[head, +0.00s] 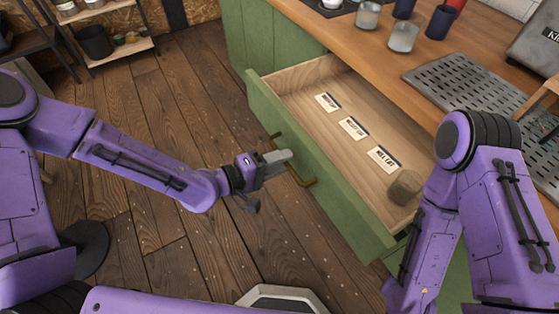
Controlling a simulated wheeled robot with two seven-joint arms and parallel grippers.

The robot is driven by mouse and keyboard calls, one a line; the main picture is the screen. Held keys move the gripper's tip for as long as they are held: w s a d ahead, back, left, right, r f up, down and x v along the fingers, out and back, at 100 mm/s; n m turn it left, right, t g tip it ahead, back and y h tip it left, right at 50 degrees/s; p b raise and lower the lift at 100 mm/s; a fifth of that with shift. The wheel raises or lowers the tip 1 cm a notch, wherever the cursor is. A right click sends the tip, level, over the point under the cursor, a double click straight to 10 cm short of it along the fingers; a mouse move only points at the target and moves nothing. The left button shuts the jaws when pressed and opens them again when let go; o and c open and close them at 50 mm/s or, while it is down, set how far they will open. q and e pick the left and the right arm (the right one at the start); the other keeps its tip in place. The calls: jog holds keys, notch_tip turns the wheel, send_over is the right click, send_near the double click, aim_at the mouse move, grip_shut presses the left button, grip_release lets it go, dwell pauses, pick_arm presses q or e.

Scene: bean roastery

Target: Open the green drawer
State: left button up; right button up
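The green drawer (335,197) is pulled out from the green cabinet under the wooden counter, and its pale wood inside shows. A brass handle (305,181) is on its front. My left gripper (280,158) is at the drawer front and covers the middle of the handle in the head view. I cannot tell whether its fingers are closed around the handle or only beside it. My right arm comes in at the right over the drawer's near corner, and its gripper is out of view.
Three labelled cards, one of them (353,128), and a round brownish object (405,188) lie in the drawer. A grey perforated tray (460,85), cups (403,37) and a grey machine (538,45) stand on the counter. Wooden floor (190,110) is clear before the drawer.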

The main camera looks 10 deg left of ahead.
pick_arm(q)
jog(key=p+v, duration=0.1)
jog(key=v, duration=0.9)
jog(key=shift+a, duration=0.3)
